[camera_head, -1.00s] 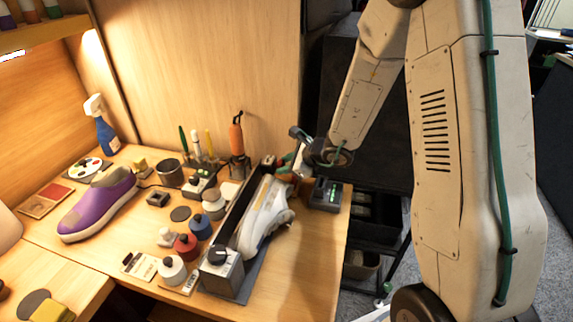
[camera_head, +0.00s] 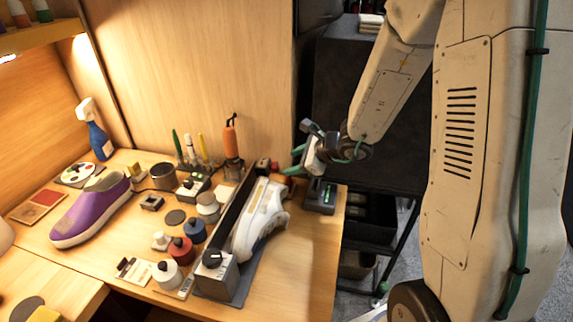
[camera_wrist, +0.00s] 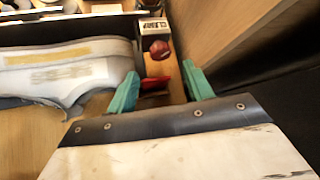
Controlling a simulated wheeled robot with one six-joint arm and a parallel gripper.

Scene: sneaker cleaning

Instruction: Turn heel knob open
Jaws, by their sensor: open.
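A red knob (camera_wrist: 158,50) sits on a small block marked with what looks like "CLAMP" at the far end of the long shoe holder. It also shows small in the head view (camera_head: 263,163). Which one is the heel knob I cannot tell for sure. The white sneaker (camera_head: 263,219) lies along the holder. My gripper (camera_head: 294,161) is open, with green fingers apart (camera_wrist: 160,88), close to the red knob's end. Nothing is between the fingers; a red piece shows beyond them.
A dark device with a green display (camera_head: 321,195) stands at the table's right edge, below my gripper. Bottles, a cup (camera_head: 163,176) and a purple shoe (camera_head: 90,211) fill the left. The near right tabletop (camera_head: 285,275) is clear.

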